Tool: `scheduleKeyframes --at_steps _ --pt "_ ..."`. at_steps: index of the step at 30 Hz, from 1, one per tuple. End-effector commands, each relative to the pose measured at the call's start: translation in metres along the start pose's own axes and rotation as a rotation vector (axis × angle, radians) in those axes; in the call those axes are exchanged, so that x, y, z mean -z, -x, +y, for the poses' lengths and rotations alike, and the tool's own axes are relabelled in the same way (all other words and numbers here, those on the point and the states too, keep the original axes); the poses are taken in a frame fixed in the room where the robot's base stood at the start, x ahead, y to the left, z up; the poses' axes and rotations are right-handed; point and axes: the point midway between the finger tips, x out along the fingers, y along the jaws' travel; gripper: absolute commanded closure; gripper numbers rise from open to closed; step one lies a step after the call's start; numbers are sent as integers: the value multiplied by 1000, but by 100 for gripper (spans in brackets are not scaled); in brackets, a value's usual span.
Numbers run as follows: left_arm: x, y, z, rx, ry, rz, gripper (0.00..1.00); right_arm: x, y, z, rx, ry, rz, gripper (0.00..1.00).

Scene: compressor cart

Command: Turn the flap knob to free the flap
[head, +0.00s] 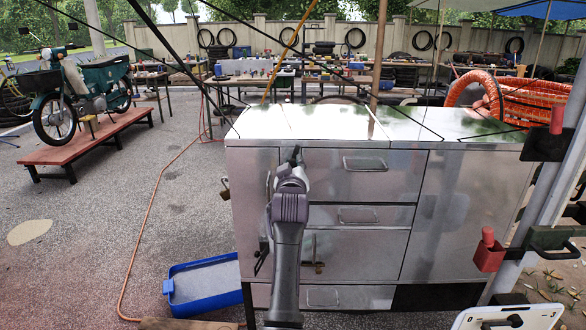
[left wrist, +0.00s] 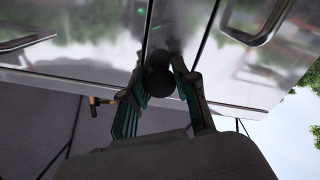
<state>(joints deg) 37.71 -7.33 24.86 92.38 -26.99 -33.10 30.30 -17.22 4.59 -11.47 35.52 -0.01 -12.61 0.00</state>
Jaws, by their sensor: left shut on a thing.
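The flap knob (left wrist: 160,82) is a dark round knob on the shiny metal front of the cart (head: 365,240). In the left wrist view it sits between the two fingers of my left gripper (left wrist: 160,88), which is shut on it. In the head view my left gripper (head: 293,160) reaches up to the cart's front, just below the top's front edge, and hides the knob. I cannot tell which way the knob is turned or where the flap's edges run. My right gripper is not in view.
The cart front has several drawers with bar handles (head: 365,164) and a brass-coloured latch (head: 314,252). A padlock (head: 224,188) hangs at its left side. A blue tray (head: 203,303) and an orange hose (head: 157,215) lie on the ground to the left. A metal post stands at the right.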

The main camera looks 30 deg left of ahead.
Motion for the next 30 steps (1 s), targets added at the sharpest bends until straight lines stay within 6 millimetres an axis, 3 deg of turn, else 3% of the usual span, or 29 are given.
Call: scheduleKeyframes --at_steps 12,30 --pt "3 0 2 -3 250 5 100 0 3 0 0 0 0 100" --pt "3 0 2 -4 310 6 100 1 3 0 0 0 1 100"
